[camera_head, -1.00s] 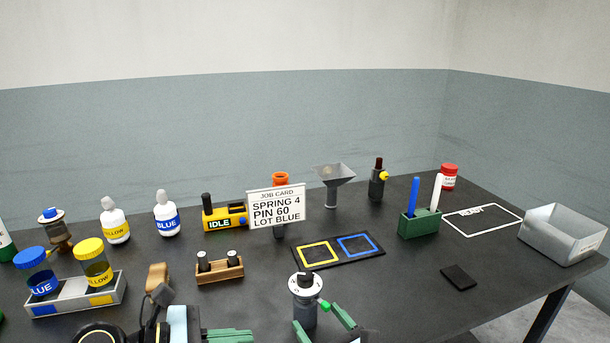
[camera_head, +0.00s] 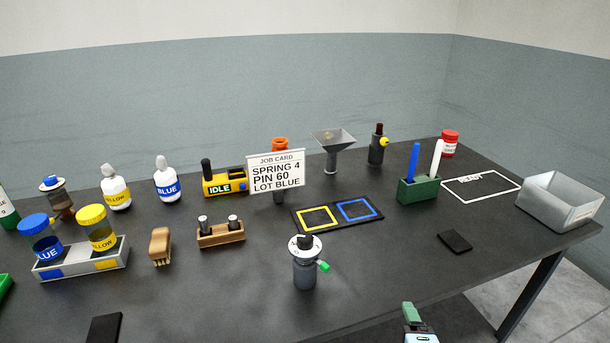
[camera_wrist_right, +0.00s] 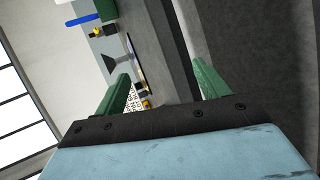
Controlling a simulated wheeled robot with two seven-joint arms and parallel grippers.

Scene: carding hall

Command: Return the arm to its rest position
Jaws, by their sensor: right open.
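My right gripper (camera_head: 414,317) is at the bottom edge of the head view, beyond the table's front edge and apart from everything on the table. In the right wrist view its two green fingers (camera_wrist_right: 163,88) are spread wide with nothing between them. My left gripper is not in view. The grey device with a white dial and green knob (camera_head: 305,268) stands upright near the front of the table, clear of the gripper.
The dark table (camera_head: 380,275) holds a job card (camera_head: 276,172), a two-square mat (camera_head: 338,213), a brush (camera_head: 160,246), a jar tray (camera_head: 82,268), a green peg holder (camera_head: 418,190) and a grey bin (camera_head: 560,201). Its front middle is mostly clear.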

